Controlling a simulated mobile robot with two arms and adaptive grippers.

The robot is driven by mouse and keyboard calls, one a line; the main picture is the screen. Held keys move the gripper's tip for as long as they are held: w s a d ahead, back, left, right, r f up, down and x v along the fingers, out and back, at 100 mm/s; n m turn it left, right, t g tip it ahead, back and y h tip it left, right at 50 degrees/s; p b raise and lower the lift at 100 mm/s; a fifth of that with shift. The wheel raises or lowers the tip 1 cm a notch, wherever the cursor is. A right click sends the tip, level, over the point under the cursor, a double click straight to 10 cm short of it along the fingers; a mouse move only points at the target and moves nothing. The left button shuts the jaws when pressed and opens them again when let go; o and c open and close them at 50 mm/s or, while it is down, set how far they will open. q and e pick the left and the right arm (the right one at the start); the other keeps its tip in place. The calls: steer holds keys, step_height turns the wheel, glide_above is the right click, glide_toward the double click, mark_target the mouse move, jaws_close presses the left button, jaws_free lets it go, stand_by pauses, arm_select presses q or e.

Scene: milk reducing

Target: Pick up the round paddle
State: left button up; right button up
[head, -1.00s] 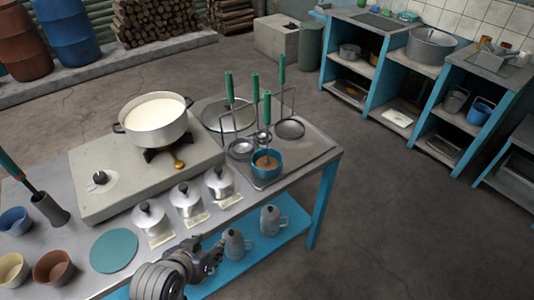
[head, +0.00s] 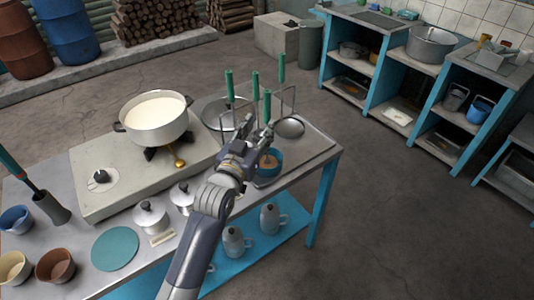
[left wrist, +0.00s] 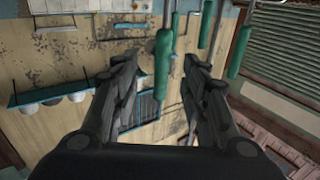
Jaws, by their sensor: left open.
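Several green-handled tools hang upright at a wire rack on the right end of the metal table. The round, flat grey head (head: 290,127) under the rack's right side may be the round paddle; I cannot be sure which handle belongs to it. The handles include a front one (head: 267,105), a left one (head: 229,86) and a right one (head: 282,68). My left gripper (head: 257,129) is open at the rack, in front of the tools, and hides some heads. In the left wrist view, a green handle (left wrist: 163,65) shows between the open fingers. My right gripper is out of view.
A pot of white liquid (head: 156,118) stands on the stove left of the rack. A blue bowl (head: 267,170) sits below the tools, partly hidden by my gripper. Lidded pots (head: 150,217) stand along the table front. Open floor lies to the right.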

mark_target(266, 116)
arm_select(q)
steer(key=shift+a+f+p+x, duration=0.15)
steer(key=shift+p+x, duration=0.1)
steer(key=shift+x, duration=1.05)
steer(key=shift+f+p+x, duration=0.1)
steer(key=shift+p+x, duration=0.15)
steer(key=shift+x, duration=1.1)
steer(key=shift+a+f+p+x, duration=0.15)
steer(key=shift+p+x, duration=0.1)
steer(key=shift+x, duration=1.05)
steer(key=shift+w+d, duration=0.1)
steer(key=shift+r, duration=0.1)
jaws_close()
